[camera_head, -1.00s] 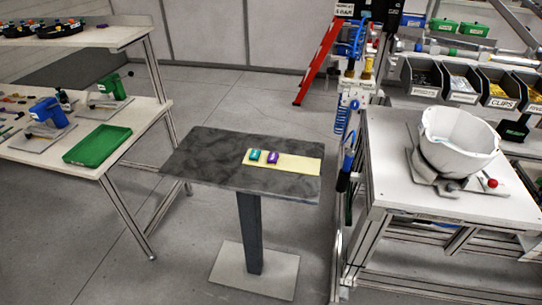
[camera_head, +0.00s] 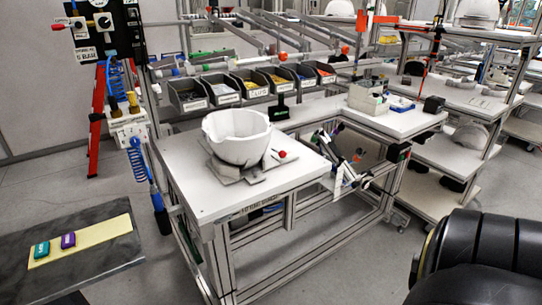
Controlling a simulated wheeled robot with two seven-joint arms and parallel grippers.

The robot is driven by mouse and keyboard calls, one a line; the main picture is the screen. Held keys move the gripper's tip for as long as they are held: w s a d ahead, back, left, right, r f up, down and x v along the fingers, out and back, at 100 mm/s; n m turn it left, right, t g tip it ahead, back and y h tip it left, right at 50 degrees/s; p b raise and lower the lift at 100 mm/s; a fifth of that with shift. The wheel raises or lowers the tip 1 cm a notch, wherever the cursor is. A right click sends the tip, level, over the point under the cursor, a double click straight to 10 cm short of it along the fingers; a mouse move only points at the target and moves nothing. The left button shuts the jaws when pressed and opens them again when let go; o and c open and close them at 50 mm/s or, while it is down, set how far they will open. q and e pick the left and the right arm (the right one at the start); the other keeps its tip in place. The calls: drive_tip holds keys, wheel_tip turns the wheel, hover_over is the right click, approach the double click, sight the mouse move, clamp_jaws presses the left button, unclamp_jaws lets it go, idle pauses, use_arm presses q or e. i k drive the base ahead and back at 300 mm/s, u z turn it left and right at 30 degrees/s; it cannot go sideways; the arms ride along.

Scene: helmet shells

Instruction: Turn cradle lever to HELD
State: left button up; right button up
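The cradle (camera_head: 236,172) is a grey fixture on the white workbench, with a white helmet shell (camera_head: 238,136) sitting open side up in it. A lever with a red knob (camera_head: 282,154) sticks out at the cradle's right side. Any HELD marking is too small to read. Neither gripper shows in the view. Only a black rounded part of my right arm shows at the lower right corner, well apart from the bench.
Small bins (camera_head: 223,89) line the bench's back. The grey table (camera_head: 100,270) with a yellow mat and two small cases is at lower left. A blue coiled hose (camera_head: 138,160) hangs at the bench's left edge. Floor in front of the bench is clear.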

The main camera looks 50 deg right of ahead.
sight(282, 154)
drive_tip(key=z, duration=1.6)
